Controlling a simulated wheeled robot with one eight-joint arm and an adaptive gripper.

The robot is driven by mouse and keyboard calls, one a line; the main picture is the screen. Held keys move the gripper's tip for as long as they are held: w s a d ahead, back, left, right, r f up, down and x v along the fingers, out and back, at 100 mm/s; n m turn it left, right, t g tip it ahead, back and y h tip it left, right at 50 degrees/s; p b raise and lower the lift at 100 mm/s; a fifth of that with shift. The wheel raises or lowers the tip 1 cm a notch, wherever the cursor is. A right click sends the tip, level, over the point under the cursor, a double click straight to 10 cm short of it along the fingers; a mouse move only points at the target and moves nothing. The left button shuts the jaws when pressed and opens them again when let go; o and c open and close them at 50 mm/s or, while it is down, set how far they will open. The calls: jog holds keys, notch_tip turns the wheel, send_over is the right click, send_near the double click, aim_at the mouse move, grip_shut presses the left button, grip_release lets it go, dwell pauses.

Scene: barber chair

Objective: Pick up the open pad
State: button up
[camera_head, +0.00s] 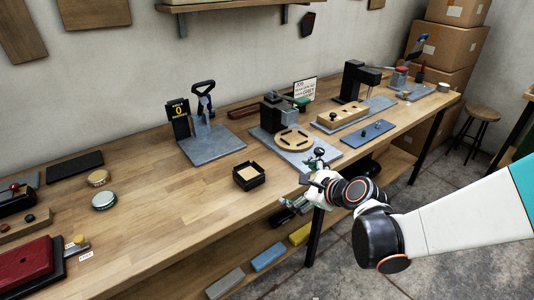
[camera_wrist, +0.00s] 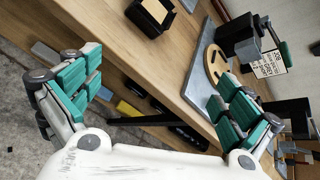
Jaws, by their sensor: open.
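No item is plainly marked as the open pad. A small black square open box with a tan inside (camera_head: 249,178) sits near the bench's front edge, left of my gripper, and may be it. It also shows at the top of the wrist view (camera_wrist: 153,13), beyond my gripper. My gripper (camera_head: 308,178) hangs at the front edge of the bench. In the wrist view my gripper (camera_wrist: 158,98) has its green-padded fingers wide apart, with nothing between them.
The wooden bench (camera_head: 150,215) has free room left of the box. A grey plate with a tan round fixture (camera_head: 292,140) stands behind my gripper. A blue plate (camera_head: 367,134) lies to the right. A red case (camera_head: 25,262) and two round tins (camera_head: 104,200) are at left.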

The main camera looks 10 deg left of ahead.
aim_at(254, 179)
jog(key=w+a+f+m, duration=0.2)
jog(key=a+f, duration=0.1)
jog(key=a, duration=0.1)
jog(key=w+a+f+m+y, duration=0.1)
jog(key=w+a+f+m, duration=0.1)
jog(key=a+f, duration=0.1)
jog(key=w+a+f+m+y+b, duration=0.1)
jog(key=w+a+f+m, duration=0.1)
jog(key=a, duration=0.3)
jog(key=shift+a+f, duration=0.15)
jog(key=shift+f, duration=0.25)
jog(key=shift+w+r+b+x, duration=0.15)
jog(key=shift+b+x, duration=0.25)
jog(key=shift+x, duration=0.55)
jog(key=shift+w+r+b+x, duration=0.15)
jog(key=shift+b+x, duration=0.25)
jog(key=shift+x, duration=0.55)
jog(key=shift+w+r+b+x, duration=0.1)
jog(key=shift+b+x, duration=0.3)
jog(key=shift+x, duration=0.6)
jog(key=c, duration=1.3)
